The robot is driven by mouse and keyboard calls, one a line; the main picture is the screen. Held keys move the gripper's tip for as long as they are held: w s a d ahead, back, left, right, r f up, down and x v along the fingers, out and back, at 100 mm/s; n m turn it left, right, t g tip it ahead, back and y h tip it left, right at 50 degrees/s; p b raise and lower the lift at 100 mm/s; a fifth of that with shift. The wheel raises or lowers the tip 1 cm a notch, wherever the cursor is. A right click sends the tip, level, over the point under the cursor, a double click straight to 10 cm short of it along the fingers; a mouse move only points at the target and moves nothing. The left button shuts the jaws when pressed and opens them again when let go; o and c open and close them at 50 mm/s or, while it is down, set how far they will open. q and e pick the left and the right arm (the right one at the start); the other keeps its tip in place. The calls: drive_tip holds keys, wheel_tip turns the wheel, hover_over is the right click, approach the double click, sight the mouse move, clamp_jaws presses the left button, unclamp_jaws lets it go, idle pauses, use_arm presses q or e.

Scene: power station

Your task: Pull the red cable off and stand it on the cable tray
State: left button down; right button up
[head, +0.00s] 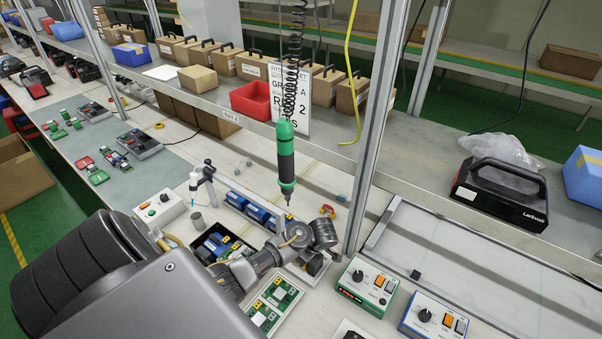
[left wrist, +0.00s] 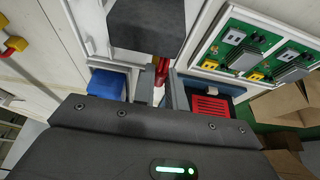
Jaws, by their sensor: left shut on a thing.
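In the left wrist view my left gripper (left wrist: 161,92) is shut on a slim red piece, which I take to be the red cable (left wrist: 162,70). The red part shows between the two fingers, below a dark grey block that hides what lies beyond it. I cannot tell whether the cable is still attached to anything. In the head view my left arm reaches in from the lower left over the bench, and its wrist hides the fingers and the cable. I cannot pick out the cable tray with certainty. My right gripper is not in view.
A black tray (head: 244,257) with blue and yellow parts lies beside my wrist. A green circuit-board panel (head: 272,305) is in front. A green screwdriver (head: 286,155) hangs above. Two control boxes, green (head: 366,287) and blue (head: 433,316), stand right, near an upright post (head: 380,110).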

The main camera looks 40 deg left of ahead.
use_arm(q)
drive_tip(key=shift+f+b, duration=0.4)
drive_tip(key=shift+f, duration=0.25)
idle(0.3)
drive_tip(key=c, duration=1)
unclamp_jaws()
drive_tip(key=shift+o, duration=0.2)
drive_tip(key=shift+r, duration=0.15)
wheel_tip(320, 180, up, 3)
drive_tip(key=p, duration=0.3)
drive_tip(key=shift+r, duration=2.85)
